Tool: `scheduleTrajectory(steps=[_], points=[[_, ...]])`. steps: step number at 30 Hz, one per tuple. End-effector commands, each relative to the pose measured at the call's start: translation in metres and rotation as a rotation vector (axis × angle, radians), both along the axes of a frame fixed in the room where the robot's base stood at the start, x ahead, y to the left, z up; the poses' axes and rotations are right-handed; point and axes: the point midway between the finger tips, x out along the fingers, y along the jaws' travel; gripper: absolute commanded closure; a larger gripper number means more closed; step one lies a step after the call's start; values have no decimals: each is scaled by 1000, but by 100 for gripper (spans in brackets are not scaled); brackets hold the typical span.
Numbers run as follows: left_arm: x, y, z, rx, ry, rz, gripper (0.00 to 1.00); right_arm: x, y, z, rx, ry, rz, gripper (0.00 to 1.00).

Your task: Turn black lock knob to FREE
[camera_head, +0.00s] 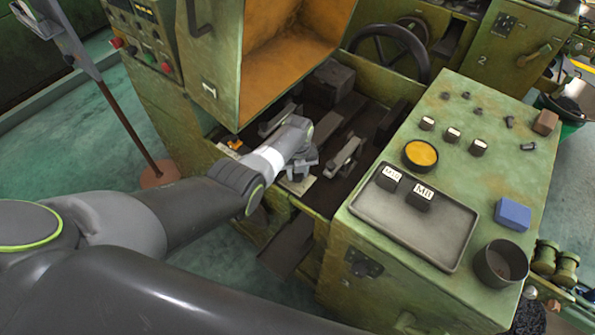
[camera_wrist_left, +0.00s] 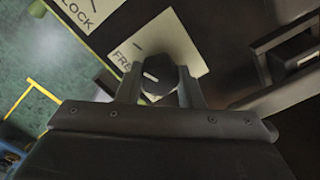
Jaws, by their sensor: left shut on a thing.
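The black lock knob (camera_wrist_left: 156,90) sits between the two fingers of my left gripper (camera_wrist_left: 158,72) in the left wrist view, and the fingers are shut on its sides. A short white mark shows on the knob's face. Behind it is a pale label plate (camera_wrist_left: 172,40) reading FREE, and another pale plate reading LOCK (camera_wrist_left: 88,14) is at the upper left. In the head view my left gripper (camera_head: 300,166) is down at the machine's front edge, over the pale plate (camera_head: 297,186). There the gripper hides the knob. My right gripper is not in view.
A green cabinet (camera_head: 340,245) with a grey tray (camera_head: 410,238), labelled black blocks and a blue block (camera_head: 513,214) stands to the right. An open orange-lined housing (camera_head: 290,50) rises behind my gripper. Dark bars (camera_head: 350,155) lie in the machine bed beside it.

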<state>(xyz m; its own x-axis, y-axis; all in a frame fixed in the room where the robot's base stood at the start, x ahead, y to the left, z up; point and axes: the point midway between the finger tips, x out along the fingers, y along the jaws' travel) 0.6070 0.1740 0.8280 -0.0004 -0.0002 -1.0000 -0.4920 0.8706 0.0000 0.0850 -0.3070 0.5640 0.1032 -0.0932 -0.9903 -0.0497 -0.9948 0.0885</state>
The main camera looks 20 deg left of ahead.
Motion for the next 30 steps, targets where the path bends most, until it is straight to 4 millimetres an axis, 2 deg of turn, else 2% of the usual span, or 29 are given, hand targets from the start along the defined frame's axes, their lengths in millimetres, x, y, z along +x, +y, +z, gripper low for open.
scheduleTrajectory(steps=[9, 22, 23, 27, 30], points=[[1, -1, 1, -2, -3, -85, 89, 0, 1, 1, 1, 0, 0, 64], [1, -1, 1, -1, -3, -95, 89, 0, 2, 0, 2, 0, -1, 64], [1, -1, 1, 0, -4, -95, 65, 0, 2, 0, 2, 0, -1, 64], [1, -1, 1, 0, -2, -94, 47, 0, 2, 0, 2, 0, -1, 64], [1, 0, 0, 0, -1, -93, 45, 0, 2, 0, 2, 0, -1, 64]])
